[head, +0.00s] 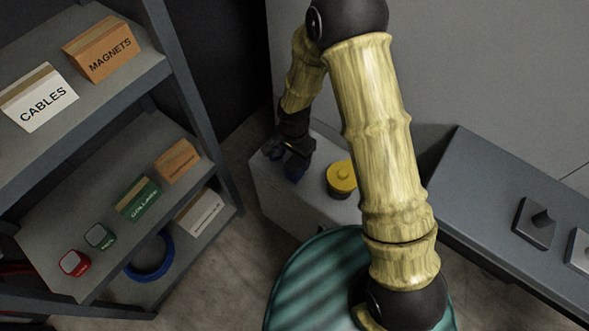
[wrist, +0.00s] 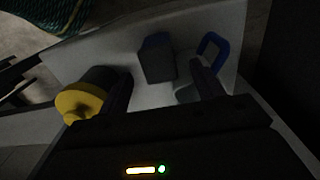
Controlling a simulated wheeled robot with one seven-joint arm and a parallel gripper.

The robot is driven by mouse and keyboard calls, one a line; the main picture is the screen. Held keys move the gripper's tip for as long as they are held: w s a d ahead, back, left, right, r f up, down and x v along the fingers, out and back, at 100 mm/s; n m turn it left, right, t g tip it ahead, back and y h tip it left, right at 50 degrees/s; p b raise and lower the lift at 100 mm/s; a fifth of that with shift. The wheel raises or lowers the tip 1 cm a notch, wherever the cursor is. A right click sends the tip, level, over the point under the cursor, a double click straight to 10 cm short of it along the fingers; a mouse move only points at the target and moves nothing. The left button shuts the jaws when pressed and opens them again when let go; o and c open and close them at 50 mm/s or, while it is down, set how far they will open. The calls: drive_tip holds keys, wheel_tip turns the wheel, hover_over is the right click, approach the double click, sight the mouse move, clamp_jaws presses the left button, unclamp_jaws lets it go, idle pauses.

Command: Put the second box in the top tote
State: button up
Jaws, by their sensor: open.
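On the left rack in the head view, a white box marked CABLES (head: 38,98) and an orange box marked MAGNETS (head: 100,50) stand on the upper shelf. A green box (head: 138,199) and a smaller orange box (head: 177,162) stand on the middle shelf. A white box (head: 200,213) is lower down. I cannot tell which is the second box, and I make out no tote. My gripper (head: 287,163) is open over the pale block, apart from these boxes. In the wrist view, a dark block-shaped object (wrist: 157,60) shows between and beyond the fingers.
A yellow-lidded jar (head: 341,178) stands on the pale block (head: 268,190), right of my gripper. A blue loop (wrist: 213,46) is near the right finger. A red item (head: 74,263), a green tin (head: 99,237) and a blue ring (head: 149,257) sit on the rack. A grey bench (head: 480,210) is at right.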

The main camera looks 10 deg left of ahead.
sight(295, 163)
drive_tip(key=shift+f, duration=0.5)
wheel_tip(295, 163, down, 5)
drive_tip(key=shift+f+b, duration=0.1)
drive_tip(key=shift+b, duration=0.2)
idle(0.4)
drive_tip(key=c, duration=1.2)
wheel_tip(295, 163, up, 18)
drive_tip(key=p, duration=0.2)
drive_tip(key=shift+d, duration=0.1)
